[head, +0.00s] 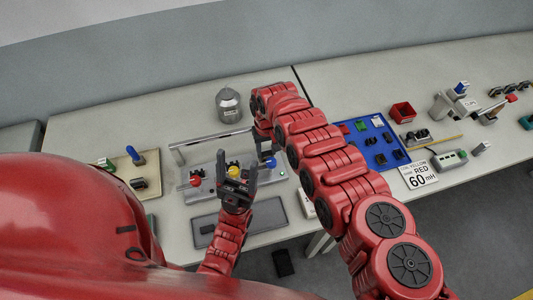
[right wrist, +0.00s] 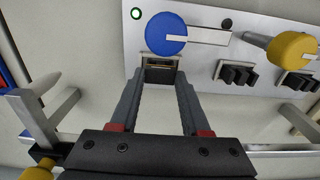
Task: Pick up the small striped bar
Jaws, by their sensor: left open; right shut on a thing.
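In the right wrist view my right gripper (right wrist: 161,78) reaches to the edge of a pale panel, just below a round blue knob (right wrist: 165,33). Its fingertips are shut on a small dark bar with tan stripes (right wrist: 161,64). The fingertips hide part of the bar, and I cannot tell whether it is clear of the panel. In the head view my right gripper (head: 268,160) is small and partly hidden at the right end of the knob panel. My left gripper (head: 238,183) is open and empty, fingers pointing up, in front of the panel's middle.
The panel has red (head: 195,181) and yellow (head: 234,170) knobs and black switches (right wrist: 237,73). A metal rail (head: 205,141) stands behind it, a grey tray (head: 207,229) in front. A silver canister (head: 229,105) stands farther back. A blue board (head: 355,140) lies right.

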